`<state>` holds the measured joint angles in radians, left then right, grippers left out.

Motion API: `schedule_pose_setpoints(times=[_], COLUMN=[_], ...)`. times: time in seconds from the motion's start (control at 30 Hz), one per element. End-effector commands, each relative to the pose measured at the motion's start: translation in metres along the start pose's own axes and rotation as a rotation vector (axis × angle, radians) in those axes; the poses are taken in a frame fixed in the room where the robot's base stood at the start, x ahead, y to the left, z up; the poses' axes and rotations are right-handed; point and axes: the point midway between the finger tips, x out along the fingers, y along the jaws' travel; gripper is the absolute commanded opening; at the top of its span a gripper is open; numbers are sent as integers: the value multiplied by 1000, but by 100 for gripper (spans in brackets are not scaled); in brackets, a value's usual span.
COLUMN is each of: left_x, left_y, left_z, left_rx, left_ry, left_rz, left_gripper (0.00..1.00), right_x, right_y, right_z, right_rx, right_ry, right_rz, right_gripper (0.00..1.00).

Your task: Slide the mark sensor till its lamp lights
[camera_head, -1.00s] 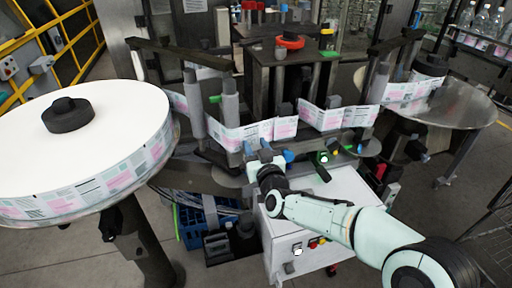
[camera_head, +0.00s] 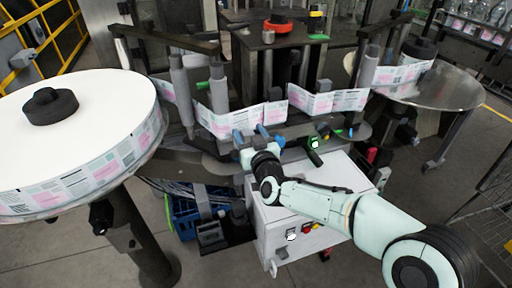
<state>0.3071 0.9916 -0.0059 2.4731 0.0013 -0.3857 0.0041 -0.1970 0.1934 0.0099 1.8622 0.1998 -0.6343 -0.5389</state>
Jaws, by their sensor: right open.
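My right gripper (camera_head: 251,135) is at the front of the labeller, just below the label web (camera_head: 228,120). Its blue-tipped fingers look apart, and nothing shows held between them. A small dark device with a green-lit spot (camera_head: 315,143) sits to the right of the gripper, apart from it, above the white cabinet. It may be the mark sensor with its lamp, but it is too small to be sure. My left gripper is not in view.
A large white label reel (camera_head: 105,100) fills the left side. A round metal table (camera_head: 440,90) stands at right. The white cabinet (camera_head: 280,225) with buttons lies below my right arm. A blue crate (camera_head: 183,218) is on the floor beside it.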

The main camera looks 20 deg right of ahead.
Motion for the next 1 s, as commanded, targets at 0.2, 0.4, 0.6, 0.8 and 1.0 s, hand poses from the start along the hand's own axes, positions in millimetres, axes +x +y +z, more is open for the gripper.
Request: schedule_pose_setpoints(times=[0.2,0.4,0.6,0.8,1.0], left_x=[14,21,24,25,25], left_y=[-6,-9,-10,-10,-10], left_z=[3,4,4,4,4], left_rx=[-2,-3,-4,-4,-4], left_ry=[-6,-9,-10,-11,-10], left_rz=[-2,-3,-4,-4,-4], left_gripper=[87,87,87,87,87], right_x=[-46,-90,-117,-125,-125], right_y=[0,0,0,0,0], right_z=[2,1,1,1,1], right_rx=[1,1,1,0,0], right_ry=[1,1,0,-1,-1], right_rz=[-1,-1,-1,-1,-1], right_gripper=[62,62,62,62,62])
